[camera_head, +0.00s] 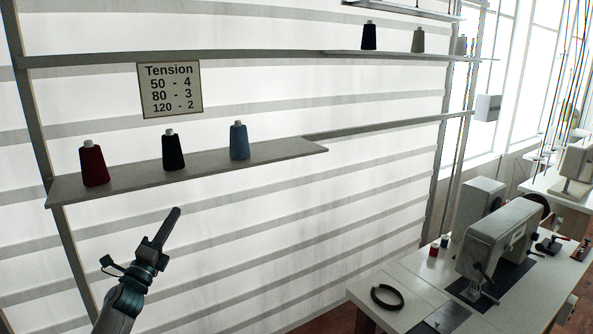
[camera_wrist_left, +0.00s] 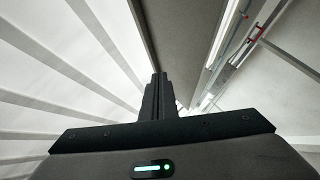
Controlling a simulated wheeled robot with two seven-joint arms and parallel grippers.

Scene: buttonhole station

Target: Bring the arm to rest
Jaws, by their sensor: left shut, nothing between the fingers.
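My left gripper (camera_head: 170,226) is raised in front of the wall, below the shelf (camera_head: 290,151) with the thread cones. Its fingers are together with nothing between them and point up and to the right. In the left wrist view the shut fingers (camera_wrist_left: 158,97) point up past the underside of a shelf (camera_wrist_left: 165,30) toward the ceiling. My right gripper is not in either view.
The shelf holds a dark red cone (camera_head: 93,163), a black cone (camera_head: 173,150) and a blue cone (camera_head: 239,141). A tension sign (camera_head: 170,89) hangs above. A white sewing machine (camera_head: 495,240) stands on a table (camera_head: 415,317) at the right. Open space lies between the gripper and the table.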

